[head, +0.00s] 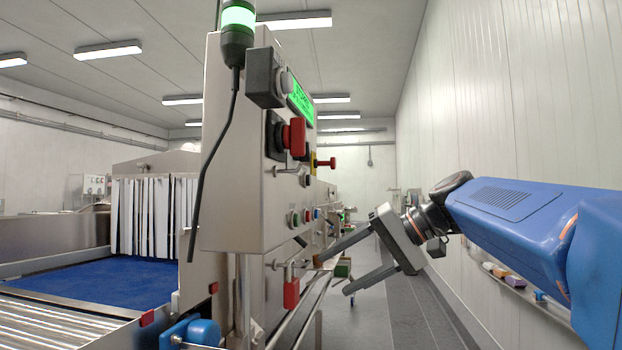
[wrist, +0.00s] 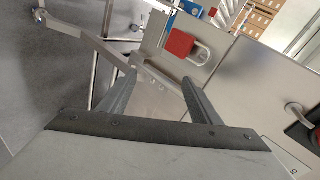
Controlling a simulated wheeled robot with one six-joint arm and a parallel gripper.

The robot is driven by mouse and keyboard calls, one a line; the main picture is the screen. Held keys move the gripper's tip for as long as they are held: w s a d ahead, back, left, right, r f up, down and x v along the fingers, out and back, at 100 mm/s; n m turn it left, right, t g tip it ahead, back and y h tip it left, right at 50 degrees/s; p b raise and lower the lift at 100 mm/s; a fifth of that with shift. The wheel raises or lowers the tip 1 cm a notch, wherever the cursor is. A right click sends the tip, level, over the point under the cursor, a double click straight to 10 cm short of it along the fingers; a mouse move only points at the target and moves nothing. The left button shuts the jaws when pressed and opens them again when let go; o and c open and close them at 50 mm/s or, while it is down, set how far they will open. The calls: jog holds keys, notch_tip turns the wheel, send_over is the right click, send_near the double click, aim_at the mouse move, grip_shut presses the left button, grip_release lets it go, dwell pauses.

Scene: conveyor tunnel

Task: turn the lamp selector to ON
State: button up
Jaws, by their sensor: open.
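The steel control cabinet (head: 232,165) stands in the middle of the head view, its control face seen at a steep angle. That face carries a red handle on a black base (head: 293,137), a red and yellow control (head: 325,163), a small dark knob (head: 306,181) and several small push buttons (head: 295,218). I cannot tell which control is the lamp selector; no label is readable. My gripper (head: 333,275) is open and empty, low and to the right of the cabinet. The wrist view shows both fingers (wrist: 158,78) apart with nothing between them.
A red padlock (head: 291,292) hangs below the cabinet; it also shows in the wrist view (wrist: 180,42). A blue conveyor belt (head: 75,289) with white strip curtains (head: 155,215) lies left. A wall (head: 510,100) is close on the right, with grey floor (head: 385,310) between.

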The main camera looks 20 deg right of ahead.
jog(key=w+d+r+n+t+y, duration=0.15)
jog(key=d+r, duration=0.25)
jog(key=r, duration=0.4)
jog(key=d+r+n+y, duration=0.1)
jog(key=d+r+y, duration=0.25)
jog(key=r, duration=0.55)
jog(key=w+d+r+n+t+y, duration=0.1)
jog(key=d+r+n, duration=0.1)
jog(key=d+r, duration=0.45)
jog(key=s+r+x, duration=0.1)
jog(key=x, duration=1.7)
jog(key=shift+a+r, duration=0.3)
jog(key=shift+a, duration=0.35)
jog(key=shift+m+g, duration=0.25)
jog(key=c, duration=1)
jog(key=shift+c, duration=0.2)
